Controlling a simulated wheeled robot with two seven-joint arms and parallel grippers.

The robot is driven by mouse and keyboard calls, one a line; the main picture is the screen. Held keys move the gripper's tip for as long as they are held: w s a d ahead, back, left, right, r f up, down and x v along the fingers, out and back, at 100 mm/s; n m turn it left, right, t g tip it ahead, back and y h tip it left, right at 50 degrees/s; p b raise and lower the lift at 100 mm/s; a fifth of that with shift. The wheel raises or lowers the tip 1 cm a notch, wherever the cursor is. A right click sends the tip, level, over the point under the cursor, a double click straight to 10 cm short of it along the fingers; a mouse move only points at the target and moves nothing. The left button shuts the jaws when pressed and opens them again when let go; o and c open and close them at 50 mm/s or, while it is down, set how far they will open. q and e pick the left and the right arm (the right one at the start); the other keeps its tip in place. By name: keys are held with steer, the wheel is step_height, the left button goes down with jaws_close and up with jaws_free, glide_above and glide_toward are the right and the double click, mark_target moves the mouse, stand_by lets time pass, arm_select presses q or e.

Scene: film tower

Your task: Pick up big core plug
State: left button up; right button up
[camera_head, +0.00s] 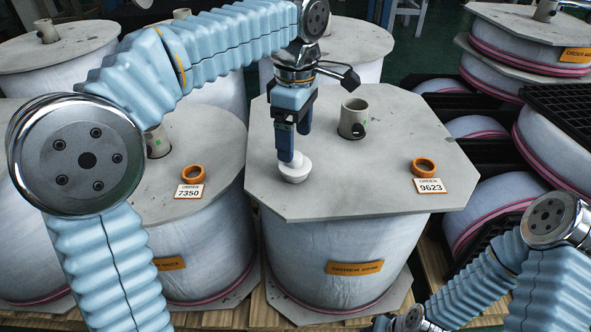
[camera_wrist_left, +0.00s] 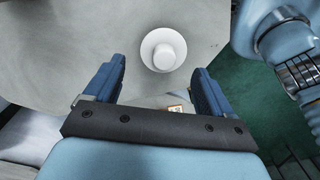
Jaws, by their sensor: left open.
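The big core plug (camera_head: 294,170) is a white, round, stepped piece with a wide flange and a narrower knob. It sits on the grey octagonal top board (camera_head: 375,190) of the middle film reel, left of the upright core tube (camera_head: 352,118). My left gripper (camera_head: 293,148) points down right at the plug, its fingers partly overlapping it in the head view. In the left wrist view the jaws are apart, and the plug (camera_wrist_left: 163,50) shows between and just beyond the fingertips. Whether a finger touches it I cannot tell. My right gripper does not show.
Orange rings (camera_head: 424,168) and order cards (camera_head: 431,186) lie on the middle and left boards. The core tube stands close to my left gripper. More wrapped reels crowd the back and right, with black pallets (camera_head: 565,105) at right. My right arm is at lower right.

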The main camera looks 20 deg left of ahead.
mark_target(296, 155)
arm_select(q)
steer(key=f, duration=0.4)
steer(key=f+b, duration=0.1)
steer(key=f, duration=0.1)
steer(key=shift+s+d, duration=0.15)
steer(key=shift+s, duration=0.15)
steer(key=shift+c, duration=0.5)
steer(key=c, duration=0.8)
steer(key=shift+o, duration=0.2)
steer(key=shift+r, duration=0.1)
